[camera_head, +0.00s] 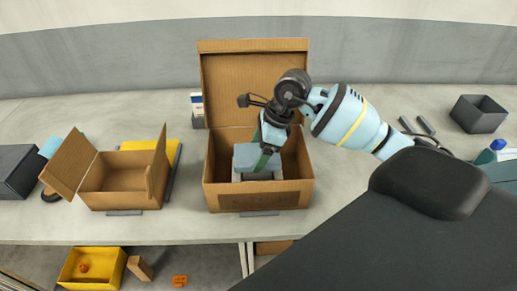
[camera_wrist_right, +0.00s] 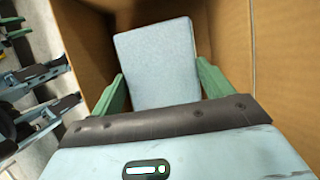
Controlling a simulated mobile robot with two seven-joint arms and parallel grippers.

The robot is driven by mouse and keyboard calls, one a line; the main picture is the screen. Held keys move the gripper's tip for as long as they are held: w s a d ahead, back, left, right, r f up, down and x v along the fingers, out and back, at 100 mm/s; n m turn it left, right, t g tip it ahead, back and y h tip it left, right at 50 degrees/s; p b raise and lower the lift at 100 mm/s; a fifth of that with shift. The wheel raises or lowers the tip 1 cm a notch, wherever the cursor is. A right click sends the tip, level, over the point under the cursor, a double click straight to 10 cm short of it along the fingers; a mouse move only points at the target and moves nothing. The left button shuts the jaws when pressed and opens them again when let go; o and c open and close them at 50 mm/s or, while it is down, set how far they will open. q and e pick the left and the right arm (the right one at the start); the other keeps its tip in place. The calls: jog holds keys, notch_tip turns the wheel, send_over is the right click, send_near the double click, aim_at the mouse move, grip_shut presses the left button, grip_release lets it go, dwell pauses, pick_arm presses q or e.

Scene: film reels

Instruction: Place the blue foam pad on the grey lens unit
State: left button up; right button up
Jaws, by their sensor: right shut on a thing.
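The blue foam pad (camera_head: 245,154) is a pale blue-grey block inside the large open cardboard box (camera_head: 225,199). My right gripper (camera_head: 263,160) reaches down into this box and is shut on the pad. In the right wrist view the pad (camera_wrist_right: 157,62) sits between the two green fingers. A grey shape, apparently the grey lens unit (camera_head: 262,176), shows just below the pad in the box. The pad hides most of it, and I cannot tell whether they touch. My left gripper is not in view.
The box's raised back flap (camera_head: 255,85) stands behind my right gripper. A smaller open cardboard box (camera_head: 117,180) stands to the left on the table. A dark grey bin (camera_head: 479,115) is at the far right. A yellow bin (camera_head: 92,268) lies below the table edge.

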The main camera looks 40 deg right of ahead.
jog(key=shift+f, duration=0.15)
jog(key=o, duration=0.9)
jog(key=shift+o, duration=0.2)
jog(key=shift+r, duration=0.3)
jog(key=v, duration=1.1)
jog(key=shift+r, duration=0.35)
jog(key=shift+s+d, duration=0.1)
jog(key=shift+d, duration=0.05)
